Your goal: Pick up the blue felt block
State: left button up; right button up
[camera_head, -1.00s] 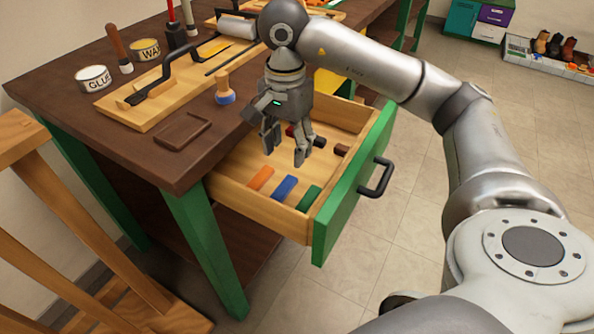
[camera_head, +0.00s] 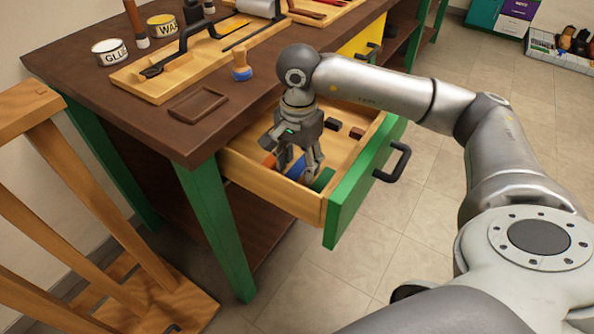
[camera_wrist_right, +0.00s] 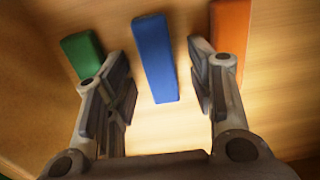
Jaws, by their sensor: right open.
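The blue felt block (camera_head: 296,168) lies in the open wooden drawer, between an orange block (camera_head: 270,161) and a green block (camera_head: 322,179). My right gripper (camera_head: 298,172) points down into the drawer over the blue block and partly hides it. In the right wrist view the blue block (camera_wrist_right: 154,58) lies lengthwise between the two open fingers (camera_wrist_right: 160,95), touching neither. The green block (camera_wrist_right: 82,55) is beside the left finger and the orange block (camera_wrist_right: 229,38) is beside the right finger, partly covered by it. My left gripper is not in view.
The drawer (camera_head: 270,183) has wooden walls and a green front (camera_head: 365,175) with a dark handle (camera_head: 394,162). Dark and brown blocks (camera_head: 356,132) lie farther back in it. A brown tray (camera_head: 198,105) and a stamp-like tool (camera_head: 241,65) stand on the bench above.

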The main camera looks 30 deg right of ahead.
jog(key=shift+c, duration=0.4)
jog(key=c, duration=0.9)
jog(key=shift+o, duration=0.2)
jog(key=shift+r, duration=0.15)
